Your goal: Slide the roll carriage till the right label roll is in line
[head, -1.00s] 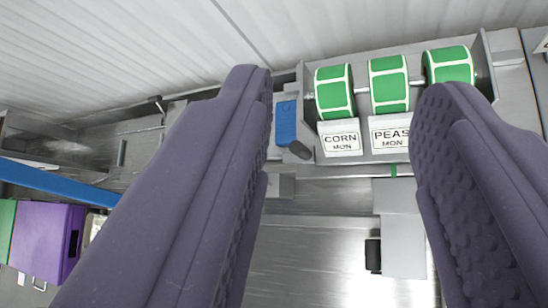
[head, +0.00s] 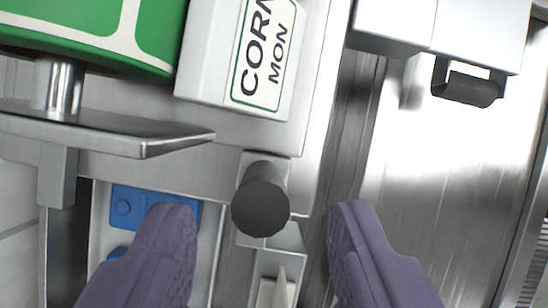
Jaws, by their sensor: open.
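The roll carriage (head: 128,165) fills the upper left, seen close up. A green label roll (head: 95,35) with white label borders sits on its metal rod, partly out of view. A tag (head: 262,55) reading CORN MON is on the carriage front. A dark round knob (head: 260,205) sticks out of the carriage's end. My gripper (head: 262,240) is open, its purple fingers at the bottom of the picture, one to each side below the knob. No contact with the knob shows. The other rolls are out of view.
A blue part (head: 150,200) lies in a pale channel behind the left finger. A grey block (head: 440,30) with a black tab (head: 467,88) stands at the upper right. Bare shiny metal surface (head: 420,180) lies to the right.

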